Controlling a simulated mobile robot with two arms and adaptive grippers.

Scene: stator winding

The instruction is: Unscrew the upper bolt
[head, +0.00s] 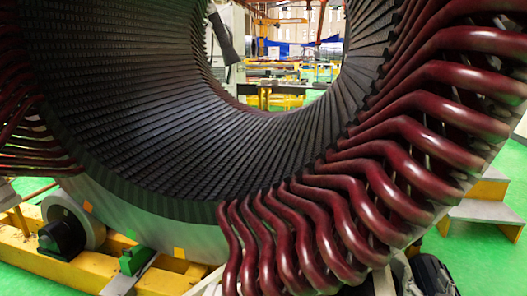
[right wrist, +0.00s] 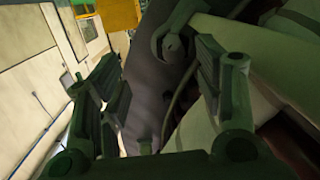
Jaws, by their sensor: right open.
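In the right wrist view my right gripper (right wrist: 158,75) is open, with one dark green finger on each side and nothing held between them. Beyond the fingers is a dark grey plate-like part (right wrist: 150,85). A round bolt-like head (right wrist: 172,45) shows near the top of it, beside the right finger. I cannot tell for sure that this is the upper bolt. The fingers do not visibly close on it. In the head view the big ring-shaped stator (head: 130,110) with dark red winding bars (head: 400,160) fills the picture. No bolt is clear there. My left gripper is not visible.
Pale thick bars (right wrist: 250,45) lie close to the right finger in the wrist view. In the head view a yellow base frame (head: 75,265) with a roller (head: 75,220) stands below the stator. Grey steps (head: 485,208) are at the right. Green floor shows at both sides.

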